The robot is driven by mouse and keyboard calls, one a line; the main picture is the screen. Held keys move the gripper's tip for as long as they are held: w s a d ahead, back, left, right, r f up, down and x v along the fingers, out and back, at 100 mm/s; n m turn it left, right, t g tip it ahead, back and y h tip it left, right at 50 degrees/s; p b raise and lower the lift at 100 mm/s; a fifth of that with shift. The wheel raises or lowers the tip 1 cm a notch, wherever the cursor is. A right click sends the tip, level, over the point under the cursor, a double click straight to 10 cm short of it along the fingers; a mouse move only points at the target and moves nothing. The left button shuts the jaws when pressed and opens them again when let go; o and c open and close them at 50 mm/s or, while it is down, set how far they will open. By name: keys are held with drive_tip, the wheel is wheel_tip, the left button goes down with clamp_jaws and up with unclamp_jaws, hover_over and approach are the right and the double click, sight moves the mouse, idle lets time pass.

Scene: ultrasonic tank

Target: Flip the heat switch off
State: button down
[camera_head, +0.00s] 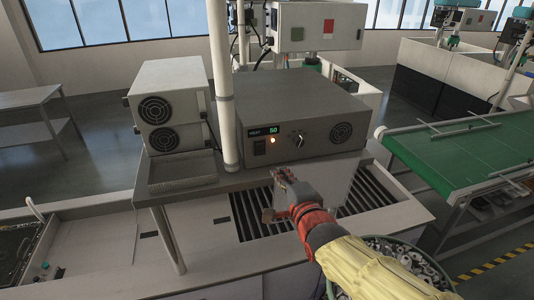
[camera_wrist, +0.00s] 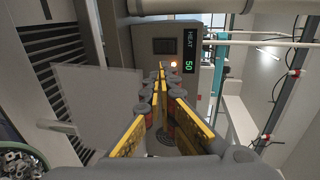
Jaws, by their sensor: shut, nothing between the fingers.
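The heat switch is a black rocker (camera_head: 259,148) on the front of the grey control box (camera_head: 300,105), left of a small lit orange lamp (camera_head: 272,140) and below the green HEAT display reading 50 (camera_head: 272,130). In the wrist view the switch (camera_wrist: 164,46) shows sideways, with the lamp (camera_wrist: 173,64) and display (camera_wrist: 189,66) beside it. My gripper (camera_head: 281,175) is in front of and below the box's front face. In the wrist view its yellow-sided fingers (camera_wrist: 162,69) meet at the tips, empty, pointing toward the panel near the lamp. I cannot tell whether they touch it.
A round knob (camera_head: 299,139) and a fan grille (camera_head: 341,132) are on the same panel. A pale vertical post (camera_head: 222,80) stands left of the box, beside a two-fan unit (camera_head: 170,105). A slatted opening (camera_head: 245,215) lies below. A bin of metal parts (camera_head: 405,260) is near my arm.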

drive_tip(key=p, duration=0.3)
approach(264, 147)
drive_tip(key=x, duration=0.2)
drive_tip(key=f+x, duration=0.1)
drive_tip(key=x, duration=0.2)
drive_tip(key=shift+w, duration=0.1)
drive_tip(key=shift+w+a, duration=0.1)
drive_tip(key=shift+w, duration=0.45)
drive_tip(key=shift+w, duration=0.1)
drive_tip(key=shift+w+b, duration=0.15)
drive_tip(key=shift+b, duration=0.5)
drive_tip(key=shift+w+a+r+b, duration=0.15)
drive_tip(key=shift+w+b, duration=0.1)
drive_tip(key=shift+b, duration=0.25)
drive_tip(key=shift+r+g+p, duration=0.15)
drive_tip(key=shift+g+p, duration=0.15)
drive_tip(key=shift+p, duration=0.05)
